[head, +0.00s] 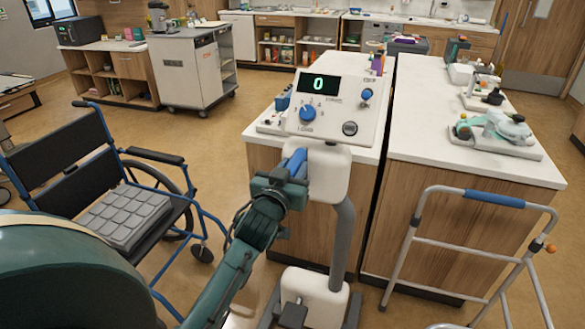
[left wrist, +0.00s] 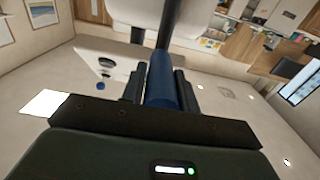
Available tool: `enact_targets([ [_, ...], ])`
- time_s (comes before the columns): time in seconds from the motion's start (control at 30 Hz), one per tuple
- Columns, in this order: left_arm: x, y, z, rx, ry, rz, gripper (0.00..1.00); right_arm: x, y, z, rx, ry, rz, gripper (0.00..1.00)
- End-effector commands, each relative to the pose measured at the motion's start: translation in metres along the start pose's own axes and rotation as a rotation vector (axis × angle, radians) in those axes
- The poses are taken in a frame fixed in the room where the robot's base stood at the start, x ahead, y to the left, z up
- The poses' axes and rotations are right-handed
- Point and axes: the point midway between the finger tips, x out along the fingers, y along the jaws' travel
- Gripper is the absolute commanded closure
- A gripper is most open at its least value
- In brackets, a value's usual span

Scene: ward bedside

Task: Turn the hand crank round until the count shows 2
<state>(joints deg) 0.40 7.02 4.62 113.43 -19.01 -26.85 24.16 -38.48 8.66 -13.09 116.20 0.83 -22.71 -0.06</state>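The crank machine has a white panel (head: 348,121) with a dark display (head: 318,84) that reads a green 0. Below the panel stands a white housing (head: 328,172) on a grey post. The crank's blue handle (head: 295,160) sticks up in front of the housing. My left gripper (head: 289,172) is at this handle. In the left wrist view the blue handle (left wrist: 161,85) lies between the two dark fingers (left wrist: 160,88), which sit close against both sides. The lower part of the handle is hidden by the gripper. My right gripper is not in view.
A wheelchair (head: 60,150) with a grey cushion stands at the left. A walker (head: 495,198) stands at the front right. White-topped counters (head: 415,125) stand behind and right of the machine.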

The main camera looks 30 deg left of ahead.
Motion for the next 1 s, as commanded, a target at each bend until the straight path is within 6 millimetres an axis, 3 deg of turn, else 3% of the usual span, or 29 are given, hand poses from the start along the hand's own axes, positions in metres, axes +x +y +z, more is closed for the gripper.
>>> enact_targets([
  [0.27,0.001,-0.001,-0.004,0.001,0.008,-0.002,0.93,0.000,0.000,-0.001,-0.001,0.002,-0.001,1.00],
  [0.37,0.001,0.004,-0.002,-0.002,0.008,-0.001,0.93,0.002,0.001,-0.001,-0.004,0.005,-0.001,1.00],
  [0.63,0.001,0.044,0.009,-0.004,0.005,0.000,0.93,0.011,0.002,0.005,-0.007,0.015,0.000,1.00],
  [1.0,0.001,0.051,0.012,-0.002,0.003,0.001,0.93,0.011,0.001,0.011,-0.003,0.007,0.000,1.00],
])
